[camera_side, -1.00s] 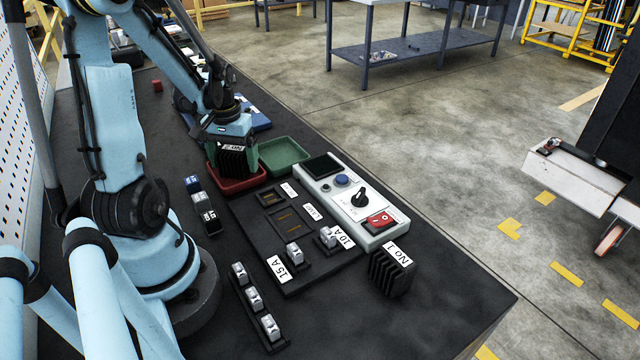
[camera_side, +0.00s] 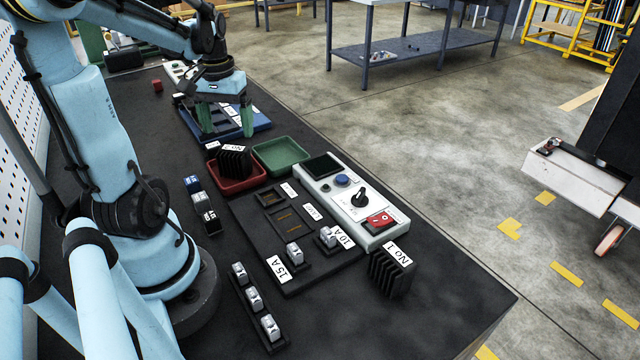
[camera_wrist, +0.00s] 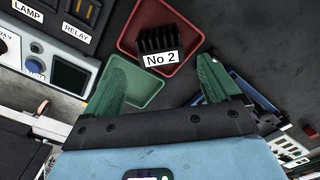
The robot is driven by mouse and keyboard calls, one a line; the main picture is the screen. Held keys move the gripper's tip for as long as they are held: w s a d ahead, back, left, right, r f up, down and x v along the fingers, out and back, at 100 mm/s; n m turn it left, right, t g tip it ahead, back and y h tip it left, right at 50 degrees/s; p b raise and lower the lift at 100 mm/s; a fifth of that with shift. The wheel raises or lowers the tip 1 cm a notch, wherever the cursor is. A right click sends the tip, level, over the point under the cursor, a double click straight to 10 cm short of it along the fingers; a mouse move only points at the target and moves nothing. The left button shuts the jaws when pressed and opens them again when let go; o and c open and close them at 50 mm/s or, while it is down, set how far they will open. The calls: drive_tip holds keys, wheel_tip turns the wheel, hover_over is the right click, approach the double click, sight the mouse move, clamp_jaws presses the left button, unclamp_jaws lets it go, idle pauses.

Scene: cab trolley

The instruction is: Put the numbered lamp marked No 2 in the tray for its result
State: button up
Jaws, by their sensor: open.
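The black finned lamp marked No 2 (camera_side: 235,161) rests in the red tray (camera_side: 225,188), leaning over its far side in the side view. In the wrist view the No 2 lamp (camera_wrist: 158,42) and its label show inside the red tray (camera_wrist: 126,38). The green tray (camera_side: 281,156) stands right beside the red one and looks empty. My gripper (camera_side: 226,124) is open and empty, beyond the red tray over the blue tray. Its green fingers show apart in the wrist view (camera_wrist: 165,90).
A blue tray (camera_side: 262,124) lies under my gripper. The tester (camera_side: 353,203) with knob and red switch stands right of the green tray. The lamp marked No 1 (camera_side: 390,272) stands near the front edge. Relays and a labelled black board (camera_side: 301,282) fill the middle.

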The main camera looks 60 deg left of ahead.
drive_tip(key=shift+r, duration=1.4)
drive_tip(key=w+d+m+t, duration=0.3)
drive_tip(key=w+d+m, duration=0.1)
drive_tip(key=d, duration=0.8)
drive_tip(key=w+d+m+t, duration=0.3)
drive_tip(key=d+m+t, duration=0.1)
drive_tip(key=d, duration=0.8)
drive_tip(key=shift+w+d+f+m, duration=0.2)
drive_tip(key=shift+w+d+m, duration=0.2)
drive_tip(key=shift+m, duration=0.1)
drive_tip(key=shift+a, duration=0.1)
